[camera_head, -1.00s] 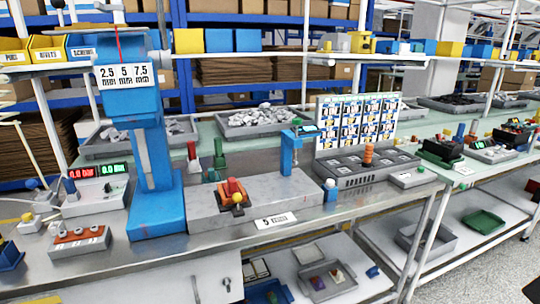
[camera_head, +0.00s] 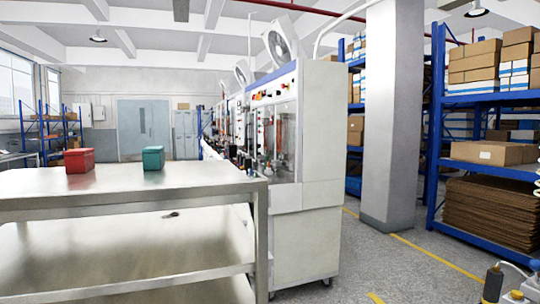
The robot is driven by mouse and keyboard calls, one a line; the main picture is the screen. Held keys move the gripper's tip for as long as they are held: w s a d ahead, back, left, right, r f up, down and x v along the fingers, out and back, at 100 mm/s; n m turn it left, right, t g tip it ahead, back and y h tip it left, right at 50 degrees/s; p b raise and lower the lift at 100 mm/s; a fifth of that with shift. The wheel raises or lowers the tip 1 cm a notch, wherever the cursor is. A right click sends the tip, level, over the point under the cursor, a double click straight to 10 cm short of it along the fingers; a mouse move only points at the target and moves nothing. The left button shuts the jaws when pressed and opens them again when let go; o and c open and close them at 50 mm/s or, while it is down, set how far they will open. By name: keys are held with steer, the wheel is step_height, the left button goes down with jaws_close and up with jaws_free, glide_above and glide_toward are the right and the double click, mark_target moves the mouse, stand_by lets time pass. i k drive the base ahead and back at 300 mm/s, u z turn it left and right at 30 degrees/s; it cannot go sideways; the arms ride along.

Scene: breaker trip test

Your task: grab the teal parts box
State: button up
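The teal parts box (camera_head: 153,158) stands on the top of a steel table (camera_head: 80,205) at the left of the head view. It is a small closed-looking box, upright, right of a red box (camera_head: 79,160) of similar size, with a gap between them. My gripper is not in view.
A tall white test cabinet (camera_head: 300,170) stands beside the table's right end. A pillar (camera_head: 380,110) and blue shelves with cartons (camera_head: 490,150) stand at the right. Grey floor (camera_head: 365,265) with yellow lines lies open between them. A dark-topped object (camera_head: 493,283) shows at the bottom right.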

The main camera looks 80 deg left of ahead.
mark_target(153, 157)
steer(key=u, duration=2.9)
steer(key=i, duration=0.4)
steer(key=u, duration=0.05)
